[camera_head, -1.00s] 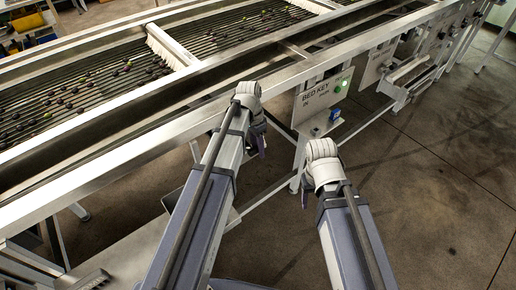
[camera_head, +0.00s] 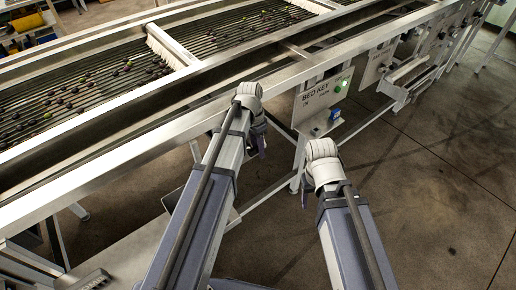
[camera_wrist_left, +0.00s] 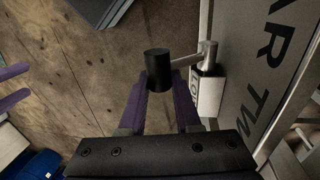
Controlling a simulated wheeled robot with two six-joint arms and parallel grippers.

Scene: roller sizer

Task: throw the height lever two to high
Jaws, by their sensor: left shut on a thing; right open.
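In the left wrist view, the lever has a black cylindrical knob (camera_wrist_left: 158,66) on a short metal arm (camera_wrist_left: 188,60). The arm runs to a white block (camera_wrist_left: 207,92) with a partly readable label, beside a grey panel (camera_wrist_left: 262,50) with large dark letters. My left gripper (camera_wrist_left: 160,88) is shut on the knob, its purple fingers on either side. In the head view my left gripper (camera_head: 259,141) is just below the machine's front rail, and its wrist hides the lever. My right gripper (camera_head: 306,196) is open and empty to the right, over the floor.
The roller machine's metal front rail (camera_head: 110,157) runs diagonally behind my arms. A panel marked BED KEY (camera_head: 318,98) with a lit green light (camera_head: 338,88) and a blue part (camera_head: 335,114) stands between and beyond my wrists. Bare floor (camera_head: 430,190) lies to the right.

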